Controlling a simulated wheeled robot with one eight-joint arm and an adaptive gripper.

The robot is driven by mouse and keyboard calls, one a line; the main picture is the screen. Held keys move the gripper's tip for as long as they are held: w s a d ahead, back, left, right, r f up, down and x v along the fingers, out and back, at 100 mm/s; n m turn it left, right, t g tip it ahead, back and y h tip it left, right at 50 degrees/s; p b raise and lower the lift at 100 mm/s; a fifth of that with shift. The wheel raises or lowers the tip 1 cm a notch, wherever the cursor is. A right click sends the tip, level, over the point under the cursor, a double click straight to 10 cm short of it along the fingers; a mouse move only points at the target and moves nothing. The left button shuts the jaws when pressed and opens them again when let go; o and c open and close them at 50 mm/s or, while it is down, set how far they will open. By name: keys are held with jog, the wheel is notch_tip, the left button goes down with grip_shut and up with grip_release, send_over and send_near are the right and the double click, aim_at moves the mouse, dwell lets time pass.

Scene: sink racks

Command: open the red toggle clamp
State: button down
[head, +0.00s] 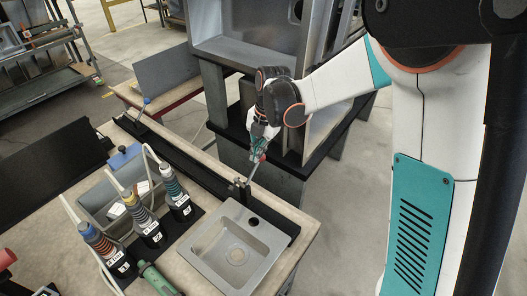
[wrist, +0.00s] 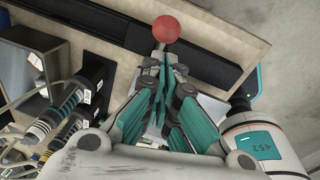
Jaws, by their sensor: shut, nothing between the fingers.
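The red toggle clamp shows its red ball knob (head: 262,158) on a thin lever that tilts up from a dark base (head: 240,190) at the sink's back edge. In the wrist view the red knob (wrist: 166,29) is just beyond the fingertips, with a short piece of pale stem below it. My gripper (head: 260,143) is right at the knob in the head view. Its teal fingers (wrist: 164,68) are closed together with nothing between them. Whether the fingertips touch the lever cannot be told. The fingers hide the lower lever and the clamp base in the wrist view.
A grey sink (head: 213,256) lies in front of the clamp. Several numbered tools with hoses, one of them a teal-banded tool (head: 175,188), stand to the left. A blue-handled clamp (head: 146,101) is farther back on the long black rail (head: 190,160). A large metal rack (head: 245,55) rises behind.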

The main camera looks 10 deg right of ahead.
notch_tip(320, 180, up, 10)
jog(key=d+p, duration=0.2)
jog(key=s+d+r+m+t+b, duration=0.1)
jog(key=s+d+r+m+t, duration=0.1)
jog(key=s+d+r+m, duration=0.4)
jog(key=s+d+f+m+t+h+b, duration=0.1)
jog(key=s+d+f+m+t+b, duration=0.1)
jog(key=s+m, duration=0.6)
jog(key=s+d+f+m+t+b, duration=0.2)
jog(key=s+m, duration=0.7)
jog(key=m, duration=0.5)
jog(key=shift+s+d+m+t+h, duration=0.3)
jog(key=shift+d+h, duration=0.1)
jog(key=shift+d, duration=0.4)
jog(key=shift+f, duration=0.1)
